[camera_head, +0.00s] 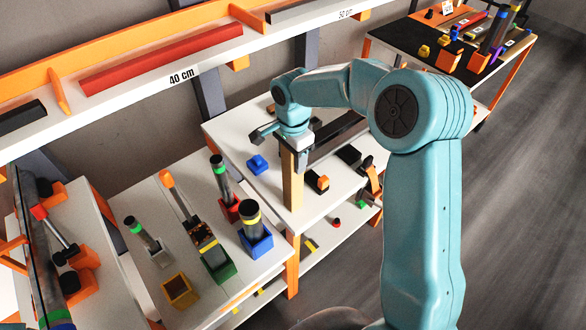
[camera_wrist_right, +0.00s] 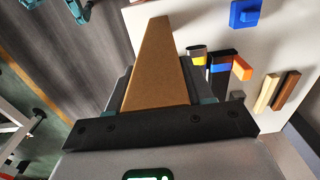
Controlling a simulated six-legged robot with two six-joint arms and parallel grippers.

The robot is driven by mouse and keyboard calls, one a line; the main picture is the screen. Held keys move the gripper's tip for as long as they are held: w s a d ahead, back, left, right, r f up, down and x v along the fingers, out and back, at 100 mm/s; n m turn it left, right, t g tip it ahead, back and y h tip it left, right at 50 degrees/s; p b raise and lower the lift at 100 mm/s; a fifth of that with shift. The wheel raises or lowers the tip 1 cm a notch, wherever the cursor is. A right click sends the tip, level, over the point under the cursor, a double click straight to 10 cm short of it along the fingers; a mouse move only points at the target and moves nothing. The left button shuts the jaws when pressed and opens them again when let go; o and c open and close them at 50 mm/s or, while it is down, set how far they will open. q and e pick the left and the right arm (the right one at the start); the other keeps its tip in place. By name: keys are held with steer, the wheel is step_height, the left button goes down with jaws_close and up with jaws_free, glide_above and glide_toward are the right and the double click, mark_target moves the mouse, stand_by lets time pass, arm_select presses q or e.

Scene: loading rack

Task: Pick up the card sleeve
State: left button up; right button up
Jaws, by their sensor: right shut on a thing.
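The card sleeve (camera_head: 292,183) is a tall, narrow tan-brown piece, held upright above or at the white middle shelf; I cannot tell whether its lower end touches the shelf. My right gripper (camera_head: 293,142) points down and is shut on its upper end. In the right wrist view the sleeve (camera_wrist_right: 157,70) extends away between the two fingers (camera_wrist_right: 158,92). My left gripper is not in view.
A blue block (camera_head: 257,164) and an orange-and-black piece (camera_head: 319,181) lie near the sleeve. At left, a lower white shelf carries a blue cup (camera_head: 256,243), a green cup (camera_head: 219,267) and a yellow cup (camera_head: 180,290). A red bar (camera_head: 165,60) lies on the upper shelf.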

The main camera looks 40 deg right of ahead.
step_height(320, 180, up, 20)
steer(key=shift+p, duration=0.35)
steer(key=shift+s, duration=0.1)
stand_by(1.3)
